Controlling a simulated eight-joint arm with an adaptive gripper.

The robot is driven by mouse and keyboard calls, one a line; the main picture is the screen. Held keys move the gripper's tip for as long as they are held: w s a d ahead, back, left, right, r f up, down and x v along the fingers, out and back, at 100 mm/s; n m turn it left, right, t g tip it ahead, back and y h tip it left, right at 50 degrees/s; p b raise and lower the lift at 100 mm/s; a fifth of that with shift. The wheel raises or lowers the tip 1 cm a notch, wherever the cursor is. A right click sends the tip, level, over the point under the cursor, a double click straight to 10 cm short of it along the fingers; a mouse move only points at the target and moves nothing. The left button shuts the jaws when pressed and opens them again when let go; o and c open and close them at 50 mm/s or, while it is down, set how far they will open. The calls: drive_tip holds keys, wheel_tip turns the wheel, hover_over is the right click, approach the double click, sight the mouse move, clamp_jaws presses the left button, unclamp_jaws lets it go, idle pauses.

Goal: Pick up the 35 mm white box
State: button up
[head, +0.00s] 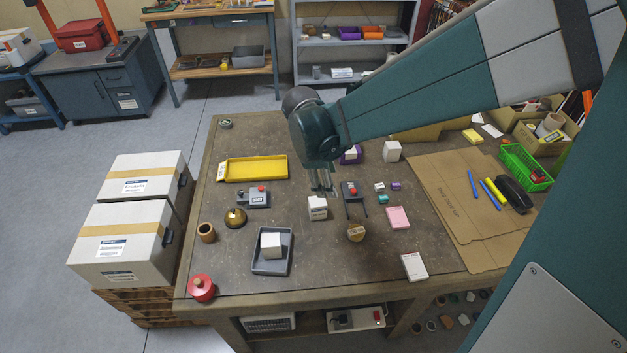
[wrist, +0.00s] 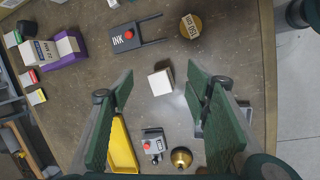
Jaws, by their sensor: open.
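A white box (head: 317,208) with small dark print stands on the workbench, near its middle. In the wrist view the white box (wrist: 160,83) lies between and beyond my two green fingers, turned slightly. My gripper (head: 323,189) is open and empty, just above and behind this box in the head view. Another white box (head: 271,244) sits in a grey tray (head: 262,268) to the front left. A third white box (head: 392,151) stands at the back right. The print is too small to read a 35 mm mark on any of them.
An ink pad (head: 350,190) and a round tan object (head: 356,232) stand right of the near box. A grey stamp device (head: 254,197), a brass bell (head: 235,217) and a yellow tray (head: 254,168) lie to its left. Bare bench surrounds the box closely.

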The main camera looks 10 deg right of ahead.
sight(314, 202)
drive_tip(key=w+a+f+n, duration=0.1)
drive_tip(key=f, duration=0.2)
drive_tip(key=w+a+f+n+h, duration=0.1)
drive_tip(key=a+f, duration=0.1)
drive_tip(key=f, duration=0.1)
drive_tip(key=w+a+f+n+g, duration=0.1)
drive_tip(key=a+f, duration=0.1)
drive_tip(key=f, duration=0.1)
drive_tip(key=shift+w+f+n+b, duration=0.2)
drive_tip(key=shift+f+n+b, duration=0.1)
drive_tip(key=shift+n+b, duration=0.1)
drive_tip(key=shift+w+a+f+n+h, duration=0.1)
drive_tip(key=shift+a+f+n+h, duration=0.2)
drive_tip(key=shift+f, duration=0.35)
drive_tip(key=shift+d+f, duration=0.1)
drive_tip(key=shift+f, duration=0.05)
drive_tip(key=shift+x, duration=1.15)
drive_tip(key=shift+f, duration=0.15)
drive_tip(key=shift+b+x, duration=0.75)
drive_tip(key=shift+x, duration=1.7)
drive_tip(key=c, duration=1.1)
